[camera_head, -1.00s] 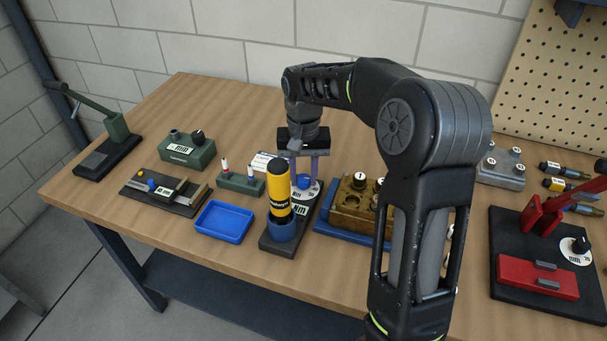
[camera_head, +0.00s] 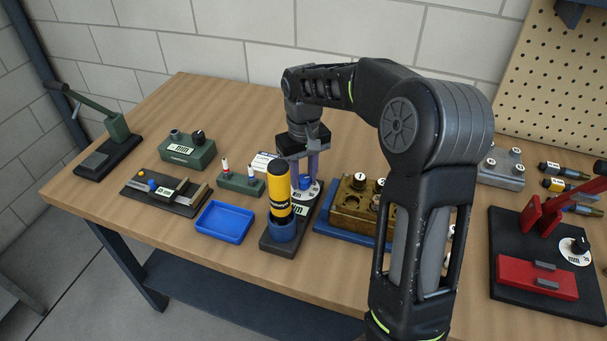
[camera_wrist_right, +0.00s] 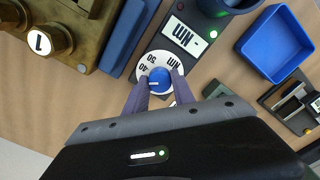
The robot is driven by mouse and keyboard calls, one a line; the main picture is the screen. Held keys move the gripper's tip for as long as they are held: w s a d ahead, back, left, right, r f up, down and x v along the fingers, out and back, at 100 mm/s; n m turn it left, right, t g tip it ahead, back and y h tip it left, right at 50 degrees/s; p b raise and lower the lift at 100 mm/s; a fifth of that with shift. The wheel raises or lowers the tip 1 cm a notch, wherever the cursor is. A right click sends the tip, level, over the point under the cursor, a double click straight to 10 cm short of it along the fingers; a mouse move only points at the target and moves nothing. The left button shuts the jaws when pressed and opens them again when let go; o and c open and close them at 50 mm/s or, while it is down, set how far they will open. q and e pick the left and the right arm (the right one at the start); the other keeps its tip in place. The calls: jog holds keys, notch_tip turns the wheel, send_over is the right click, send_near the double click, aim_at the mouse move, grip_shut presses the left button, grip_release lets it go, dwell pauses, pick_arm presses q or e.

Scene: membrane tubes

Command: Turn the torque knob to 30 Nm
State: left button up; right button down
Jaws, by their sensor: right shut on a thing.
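The torque knob (camera_head: 305,182) is a small blue knob on a white round dial, on a dark base behind the yellow-and-black tool (camera_head: 279,190). In the right wrist view the blue knob (camera_wrist_right: 159,77) sits between the two fingertips of my right gripper (camera_wrist_right: 160,86), which is shut on it from both sides. The dial (camera_wrist_right: 146,60) shows printed numbers, apparently 40 and 50, and Nm. A pale mark shows on the knob, but its exact reading is unclear. In the head view my right gripper (camera_head: 306,176) points down over the dial. My left gripper is out of view.
A display reading "- Nm" (camera_wrist_right: 187,37) lies on the same base. A brass block (camera_head: 350,207) on a blue plate stands close to the right. A blue tray (camera_head: 223,222) lies to the left. A red clamp fixture (camera_head: 537,275) stands farther right.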

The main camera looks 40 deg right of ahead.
aim_at(303, 178)
jog(key=shift+n, duration=1.4)
jog(key=c, duration=1.1)
grip_release()
jog(key=shift+o, duration=0.2)
jog(key=shift+r, duration=3.95)
